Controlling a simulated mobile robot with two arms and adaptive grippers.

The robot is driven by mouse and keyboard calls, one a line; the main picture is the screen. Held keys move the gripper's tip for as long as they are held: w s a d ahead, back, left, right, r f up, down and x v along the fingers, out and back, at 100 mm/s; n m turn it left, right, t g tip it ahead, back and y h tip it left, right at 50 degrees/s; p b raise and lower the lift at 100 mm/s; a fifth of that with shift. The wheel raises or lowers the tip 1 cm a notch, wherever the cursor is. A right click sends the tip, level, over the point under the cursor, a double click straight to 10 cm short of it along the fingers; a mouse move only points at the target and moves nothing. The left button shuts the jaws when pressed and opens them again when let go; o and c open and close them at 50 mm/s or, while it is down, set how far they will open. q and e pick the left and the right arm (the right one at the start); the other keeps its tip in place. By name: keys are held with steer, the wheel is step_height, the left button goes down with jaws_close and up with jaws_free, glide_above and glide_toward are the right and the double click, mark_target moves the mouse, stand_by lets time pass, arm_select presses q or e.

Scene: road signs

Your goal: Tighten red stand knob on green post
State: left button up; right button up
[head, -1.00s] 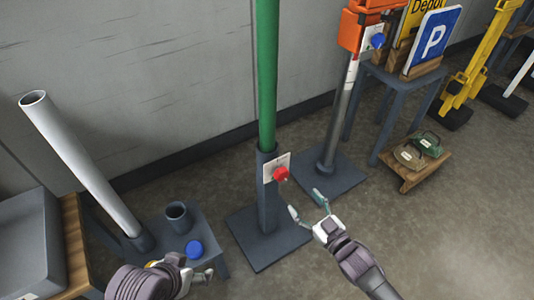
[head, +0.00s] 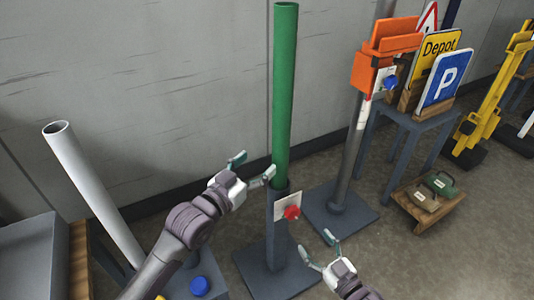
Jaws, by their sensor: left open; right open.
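The green post (head: 284,95) stands upright in a dark grey stand (head: 277,236) on a square base plate. The red knob (head: 292,212) sits on a white plate (head: 283,204) on the stand's front right side. My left gripper (head: 254,166) is open, with its fingers by the left of the post, just above the stand's top; I cannot tell whether they touch it. My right gripper (head: 317,246) is open and empty, below and to the right of the red knob, with a gap between them.
A grey pole (head: 347,150) with an orange box (head: 386,55) and blue knob stands right. Behind it, a table (head: 418,121) holds the Depot and P signs. A white tube (head: 90,185) leans left near a blue knob (head: 200,286). Open floor lies at the right front.

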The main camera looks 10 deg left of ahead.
mark_target(276, 147)
arm_select(q)
steer(key=x, duration=1.1)
steer(key=shift+s, duration=0.1)
jaws_close()
